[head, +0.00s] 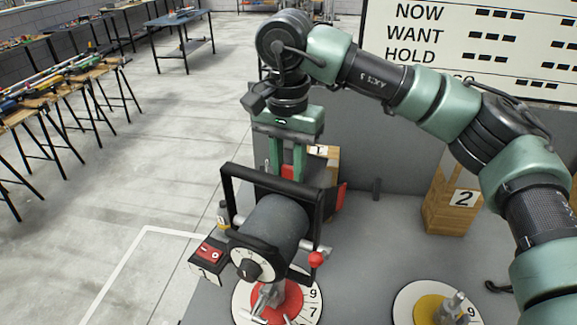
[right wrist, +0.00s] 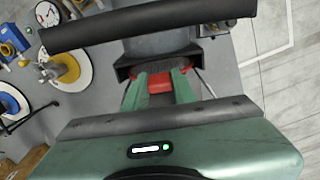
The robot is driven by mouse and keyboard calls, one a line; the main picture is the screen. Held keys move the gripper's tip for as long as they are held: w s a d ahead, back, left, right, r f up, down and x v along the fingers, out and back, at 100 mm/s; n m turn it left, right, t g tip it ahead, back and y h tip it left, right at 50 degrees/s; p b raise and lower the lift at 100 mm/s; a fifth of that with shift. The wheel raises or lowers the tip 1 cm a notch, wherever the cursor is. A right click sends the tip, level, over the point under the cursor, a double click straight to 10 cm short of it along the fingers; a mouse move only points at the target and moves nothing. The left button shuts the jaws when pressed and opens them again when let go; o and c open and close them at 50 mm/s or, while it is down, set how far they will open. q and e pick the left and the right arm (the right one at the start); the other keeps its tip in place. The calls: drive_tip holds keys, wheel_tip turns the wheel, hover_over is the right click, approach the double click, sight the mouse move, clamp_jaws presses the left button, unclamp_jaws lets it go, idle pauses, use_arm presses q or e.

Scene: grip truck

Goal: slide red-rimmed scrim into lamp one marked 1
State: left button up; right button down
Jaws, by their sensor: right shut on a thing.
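Lamp one (head: 268,232) is a dark grey cylinder with a white dial on its near end, in a black yoke on a red round base (head: 284,298). A black box (head: 208,262) with a red switch and a tag that looks like 1 is beside it. My right gripper (head: 286,166) points down behind the lamp's far end. In the right wrist view it (right wrist: 160,84) is shut on a red piece, seemingly the red-rimmed scrim (right wrist: 160,82), at the lamp's black front frame (right wrist: 205,62). The scrim's lower part is hidden; I cannot tell how deep it sits. My left gripper is out of view.
The yoke bar (right wrist: 150,25) crosses close to my right gripper. Wooden box 1 (head: 322,152) stands just behind, and wooden box 2 (head: 447,207) stands to the right. A yellow-centred base (head: 428,308) is at front right. Grey surface between the boxes is mostly clear.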

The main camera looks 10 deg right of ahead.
drive_tip(key=shift+f+b, duration=0.45)
drive_tip(key=shift+f, duration=0.25)
drive_tip(key=c, duration=0.7)
unclamp_jaws()
drive_tip(key=shift+c, duration=0.2)
drive_tip(key=shift+r, duration=0.1)
drive_tip(key=shift+r+p, duration=2)
drive_tip(key=shift+r, duration=0.95)
